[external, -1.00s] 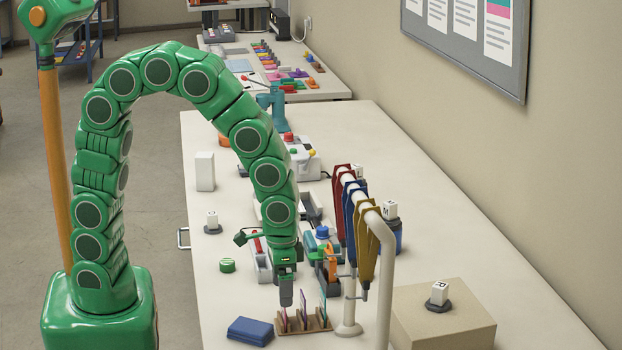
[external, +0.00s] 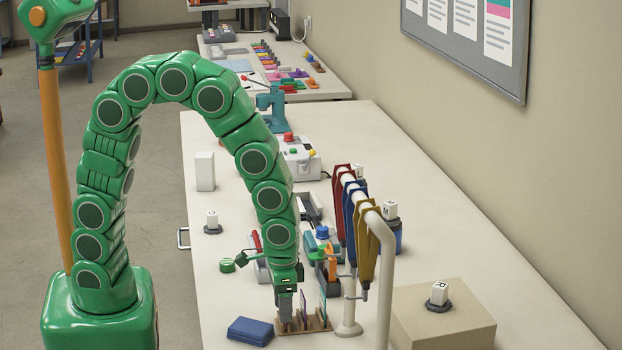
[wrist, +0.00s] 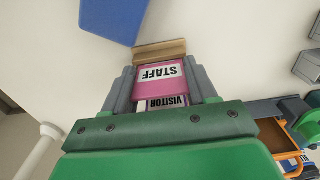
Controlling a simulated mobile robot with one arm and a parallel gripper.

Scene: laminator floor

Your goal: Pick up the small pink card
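The small pink card (wrist: 158,90) with the word STAFF shows in the wrist view, standing in a slotted wooden rack (wrist: 160,48). The rack also shows in the external view (external: 316,323), near the front of the table. My gripper (wrist: 160,70) has its two grey fingers apart, one along each side edge of the pink card. I cannot tell whether they touch it. In the external view my gripper (external: 284,318) points down at the left end of the rack and hides the card there. A white VISITOR card (wrist: 165,103) is partly seen by the pink card.
A blue case (external: 250,331) lies left of the rack. A white pipe stand (external: 386,280) with hanging coloured pouches (external: 366,245) rises close on the right. A cardboard box (external: 440,325) stands farther right. The table left of the gripper is mostly clear.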

